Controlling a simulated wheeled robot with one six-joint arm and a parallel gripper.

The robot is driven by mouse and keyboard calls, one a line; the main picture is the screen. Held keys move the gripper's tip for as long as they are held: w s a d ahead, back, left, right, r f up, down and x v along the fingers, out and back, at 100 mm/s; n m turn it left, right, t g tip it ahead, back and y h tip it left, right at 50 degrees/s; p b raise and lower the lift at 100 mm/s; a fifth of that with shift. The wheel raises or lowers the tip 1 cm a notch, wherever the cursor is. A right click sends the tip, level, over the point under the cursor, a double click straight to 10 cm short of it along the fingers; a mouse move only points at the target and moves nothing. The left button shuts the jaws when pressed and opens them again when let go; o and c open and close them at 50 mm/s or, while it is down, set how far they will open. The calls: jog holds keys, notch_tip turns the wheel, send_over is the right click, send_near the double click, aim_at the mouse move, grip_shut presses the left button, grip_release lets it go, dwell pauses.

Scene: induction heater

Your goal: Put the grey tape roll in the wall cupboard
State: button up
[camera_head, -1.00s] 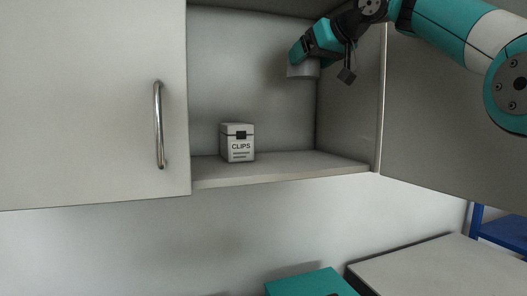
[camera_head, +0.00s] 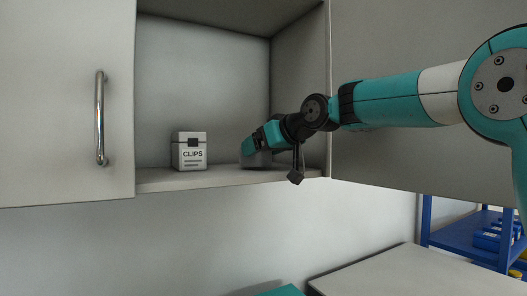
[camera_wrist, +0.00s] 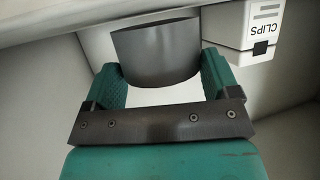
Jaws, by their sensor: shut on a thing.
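The grey tape roll (camera_wrist: 155,52) is between the two teal fingers of my gripper (camera_wrist: 160,75) in the wrist view. In the head view my gripper (camera_head: 250,150) is inside the open wall cupboard (camera_head: 230,178), low over its shelf, and is shut on the roll. The roll (camera_head: 259,160) shows there only in part, behind my gripper. It is at or just above the shelf; I cannot tell whether it touches. It sits to the right of the clips box.
A white CLIPS box (camera_head: 189,152) stands on the shelf, left of the roll and apart from it; it also shows in the wrist view (camera_wrist: 258,30). The left door (camera_head: 60,100) is closed; the right door (camera_head: 400,165) stands open beside my arm. A blue rack (camera_head: 470,235) is lower right.

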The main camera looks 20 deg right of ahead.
jog(key=shift+f, duration=0.35)
jog(key=shift+f, duration=0.2)
jog(key=o, duration=0.8)
jog(key=shift+o, duration=0.2)
jog(key=shift+r, duration=0.15)
